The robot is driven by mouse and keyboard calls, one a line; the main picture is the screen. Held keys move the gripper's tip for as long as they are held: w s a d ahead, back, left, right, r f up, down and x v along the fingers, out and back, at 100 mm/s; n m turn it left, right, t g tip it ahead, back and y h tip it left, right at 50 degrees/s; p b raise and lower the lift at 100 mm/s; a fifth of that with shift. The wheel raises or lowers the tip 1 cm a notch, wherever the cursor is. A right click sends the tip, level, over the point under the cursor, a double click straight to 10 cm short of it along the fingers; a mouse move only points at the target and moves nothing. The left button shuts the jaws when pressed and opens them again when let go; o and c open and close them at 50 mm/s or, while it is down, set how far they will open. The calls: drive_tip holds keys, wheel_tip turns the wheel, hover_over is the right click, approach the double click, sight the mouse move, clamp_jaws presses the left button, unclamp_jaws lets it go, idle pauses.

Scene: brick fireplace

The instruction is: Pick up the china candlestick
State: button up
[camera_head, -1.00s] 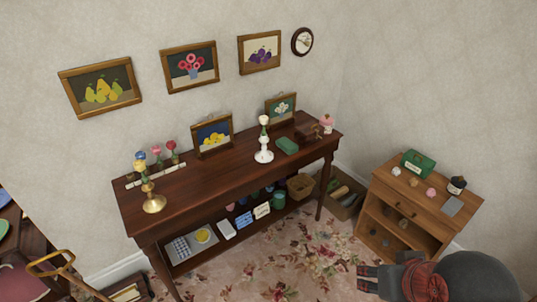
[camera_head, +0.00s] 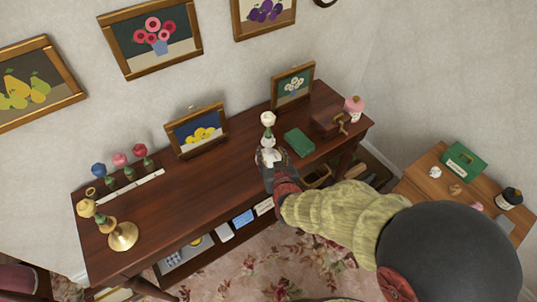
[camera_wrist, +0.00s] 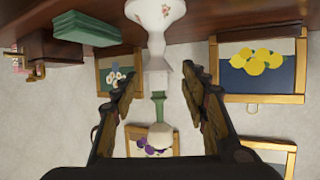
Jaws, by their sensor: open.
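The white china candlestick (camera_head: 268,141) stands upright on the dark wooden table (camera_head: 200,200), with a green piece and a cream rounded top. In the wrist view, which is upside down, the candlestick (camera_wrist: 156,75) shows floral decoration on its wide base. My gripper (camera_head: 270,163) is at the candlestick from the front and hides part of its lower body in the head view. In the wrist view my open gripper (camera_wrist: 160,85) has one finger on each side of the stem, with gaps visible on both sides.
A green box (camera_head: 299,142) and a wooden grinder (camera_head: 328,123) stand right of the candlestick. Framed pictures of lemons (camera_head: 197,131) and flowers (camera_head: 293,86) lean behind. The table's middle is clear.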

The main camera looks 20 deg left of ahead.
sight(269, 144)
drive_tip(key=b+x, duration=0.1)
drive_tip(key=x, duration=0.2)
drive_tip(key=b+x, duration=0.1)
drive_tip(key=x, duration=0.3)
drive_tip(key=shift+w+r+b, duration=0.15)
drive_tip(key=shift+w+b, duration=0.15)
drive_tip(key=shift+b, duration=0.05)
drive_tip(key=c, duration=1.2)
clamp_jaws()
drive_tip(key=shift+r, duration=0.2)
